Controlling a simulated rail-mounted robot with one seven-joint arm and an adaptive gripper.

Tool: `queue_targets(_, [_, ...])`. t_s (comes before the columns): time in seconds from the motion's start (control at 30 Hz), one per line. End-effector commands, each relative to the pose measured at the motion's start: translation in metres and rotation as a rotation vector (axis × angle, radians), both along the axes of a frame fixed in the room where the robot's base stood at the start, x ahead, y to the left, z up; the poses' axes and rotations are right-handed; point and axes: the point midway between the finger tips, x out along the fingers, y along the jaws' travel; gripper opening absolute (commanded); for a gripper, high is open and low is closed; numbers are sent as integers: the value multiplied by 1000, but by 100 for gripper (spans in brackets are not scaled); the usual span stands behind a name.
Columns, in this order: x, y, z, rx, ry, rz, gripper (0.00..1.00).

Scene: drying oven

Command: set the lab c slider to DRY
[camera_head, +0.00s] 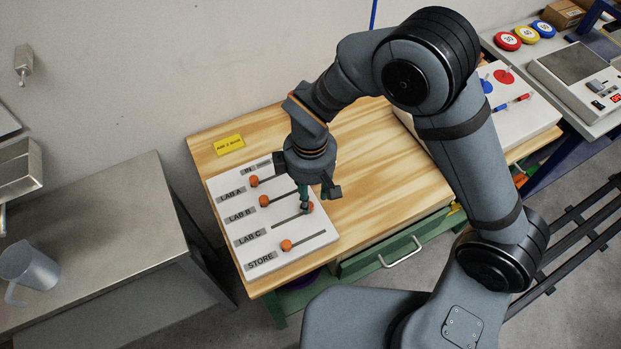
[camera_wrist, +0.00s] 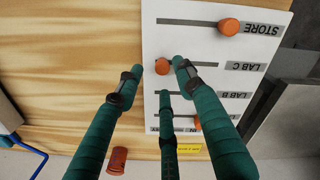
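The white slider board (camera_head: 307,243) lies on the wooden table with rows labelled LAB A, LAB B, LAB C and STORE. The orange LAB C knob (camera_head: 310,207) is at the end of its slot farthest from its label; it also shows in the wrist view (camera_wrist: 162,67). My gripper (camera_head: 305,207) points down at this knob. In the wrist view its green fingers (camera_wrist: 158,68) are spread, with the knob between two fingertips and a visible gap on the left side. Contact on the right side cannot be told. The STORE knob (camera_wrist: 228,27) is nearer its label. The small column headings are unreadable.
The LAB A knob (camera_head: 254,181) and LAB B knob (camera_head: 264,200) sit near the label ends of their slots. A yellow sign (camera_head: 230,145) lies behind the board. Bare wood lies right of it. A metal bench (camera_head: 110,240) with a jug (camera_head: 30,268) stands left.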

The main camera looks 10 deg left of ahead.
Motion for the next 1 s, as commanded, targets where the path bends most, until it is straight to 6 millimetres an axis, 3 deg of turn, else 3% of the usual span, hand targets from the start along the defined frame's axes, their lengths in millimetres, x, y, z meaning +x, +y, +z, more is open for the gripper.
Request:
queue_targets(0.2, [1,1,49,5,-3,0,37])
queue_targets(0.4, [1,0,77,1,-1,-1,37])
queue_targets(1.0, [0,0,85,-2,0,0,37])
